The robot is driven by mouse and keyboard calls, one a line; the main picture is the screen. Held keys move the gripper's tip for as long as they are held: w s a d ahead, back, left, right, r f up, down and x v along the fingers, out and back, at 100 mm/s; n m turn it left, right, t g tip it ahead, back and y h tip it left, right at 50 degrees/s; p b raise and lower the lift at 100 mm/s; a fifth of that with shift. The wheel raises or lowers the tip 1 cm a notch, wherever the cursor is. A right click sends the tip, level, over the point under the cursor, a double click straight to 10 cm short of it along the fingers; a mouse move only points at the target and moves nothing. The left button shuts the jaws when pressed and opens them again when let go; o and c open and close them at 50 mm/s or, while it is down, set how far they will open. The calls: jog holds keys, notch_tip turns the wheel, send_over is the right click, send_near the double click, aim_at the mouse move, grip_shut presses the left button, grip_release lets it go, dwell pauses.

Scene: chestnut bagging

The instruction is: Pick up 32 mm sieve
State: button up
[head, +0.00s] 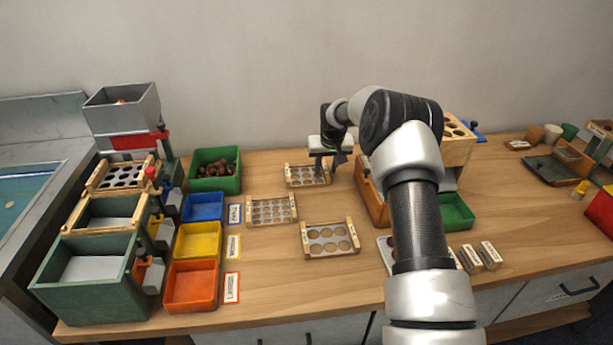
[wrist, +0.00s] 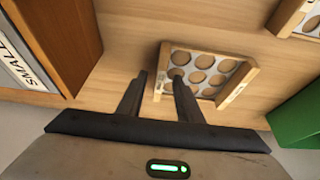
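Several wooden-framed sieves with round holes are in view; I cannot read a size on any of them, so I cannot tell which is the 32 mm one. The back sieve (head: 307,176) lies flat on the table and also shows in the wrist view (wrist: 203,75). My gripper (head: 328,165) is over its right end in the head view. In the wrist view my gripper (wrist: 160,78) is open, with its two fingers apart on either side of the sieve's wooden end rail. Nothing is held. Whether the fingers touch the rail is unclear.
Another sieve (head: 272,210) and a front sieve (head: 330,239) lie nearby. A green bin of chestnuts (head: 215,171) stands left, above blue, yellow and orange trays (head: 191,287). A wooden box (head: 371,191) stands close right of my gripper.

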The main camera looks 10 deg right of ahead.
jog(key=shift+f, duration=0.2)
grip_shut()
jog(key=shift+r, duration=0.1)
